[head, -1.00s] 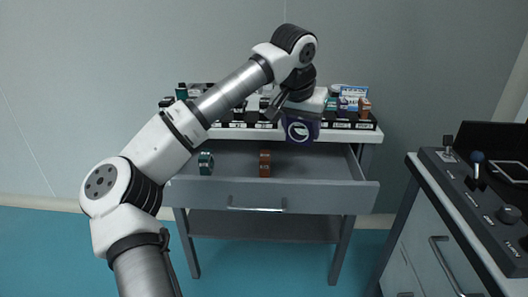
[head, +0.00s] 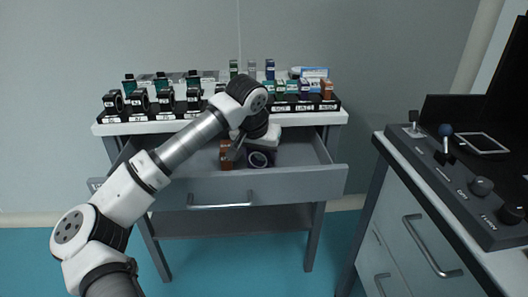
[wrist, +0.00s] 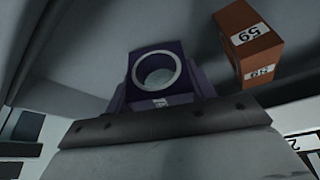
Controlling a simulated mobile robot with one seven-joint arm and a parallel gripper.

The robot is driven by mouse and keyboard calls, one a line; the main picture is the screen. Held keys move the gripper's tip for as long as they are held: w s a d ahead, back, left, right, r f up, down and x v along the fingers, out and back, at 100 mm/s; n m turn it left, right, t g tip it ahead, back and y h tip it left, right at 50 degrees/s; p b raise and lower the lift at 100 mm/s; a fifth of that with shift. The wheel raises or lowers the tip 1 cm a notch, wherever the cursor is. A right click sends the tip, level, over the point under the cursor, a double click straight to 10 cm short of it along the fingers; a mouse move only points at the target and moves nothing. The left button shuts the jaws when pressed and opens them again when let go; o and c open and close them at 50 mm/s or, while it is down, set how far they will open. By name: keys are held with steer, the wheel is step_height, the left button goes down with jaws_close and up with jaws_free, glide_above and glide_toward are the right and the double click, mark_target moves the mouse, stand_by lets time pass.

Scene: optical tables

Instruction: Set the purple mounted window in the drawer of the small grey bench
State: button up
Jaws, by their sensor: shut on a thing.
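The purple mounted window (head: 261,158) is a dark purple block with a round ringed opening. My gripper (head: 243,148) is shut on it and holds it inside the open drawer (head: 290,185) of the small grey bench (head: 312,232). In the wrist view the purple window (wrist: 160,75) stands just past the gripper edge, with the drawer's grey interior around it. I cannot tell whether it touches the drawer floor.
Racks of black mounts (head: 165,100) and small coloured blocks (head: 292,92) fill the bench top above the drawer. The drawer's right part is clear. A control desk (head: 440,180) with knobs and a joystick stands at the right.

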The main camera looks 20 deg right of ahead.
steer(key=shift+w+d+r, duration=0.15)
steer(key=shift+w+d, duration=0.1)
steer(key=shift+w, duration=0.05)
steer(key=w+d, duration=0.2)
steer(key=shift+w+d, duration=0.15)
steer(key=shift+w, duration=0.2)
steer(key=shift+s+f, duration=0.1)
steer(key=shift+f, duration=0.45)
steer(key=shift+f, duration=0.1)
steer(key=shift+f+b, duration=0.15)
steer(key=shift+b, duration=0.15)
steer(key=o, duration=1.1)
